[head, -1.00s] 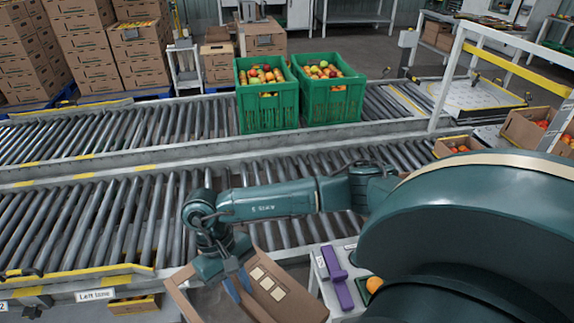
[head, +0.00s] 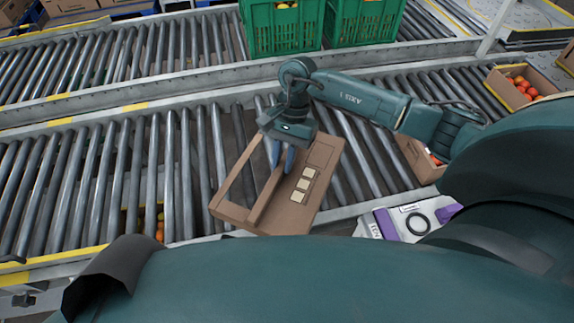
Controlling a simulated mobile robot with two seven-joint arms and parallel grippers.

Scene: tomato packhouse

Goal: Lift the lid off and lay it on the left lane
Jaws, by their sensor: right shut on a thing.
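The lid (head: 297,214) is a brown cardboard panel with an open window at its left and several pale labels at its right. It is tilted over the near roller conveyor, in front of the green crates. My right gripper (head: 281,158) is shut on the lid's middle bar, its blue fingers pointing down. The left lane (head: 88,183) is the near run of grey rollers at left, and its rollers are bare. An open cardboard box (head: 417,160) with tomatoes stands right of the lid, partly hidden by my arm. My left gripper is not in view.
Two green crates (head: 281,30) stand on the far conveyor. Another box of tomatoes (head: 515,90) is at right. A grey tray with a black ring and purple items (head: 405,220) lies at the near edge. A metal rail (head: 160,90) divides the conveyors.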

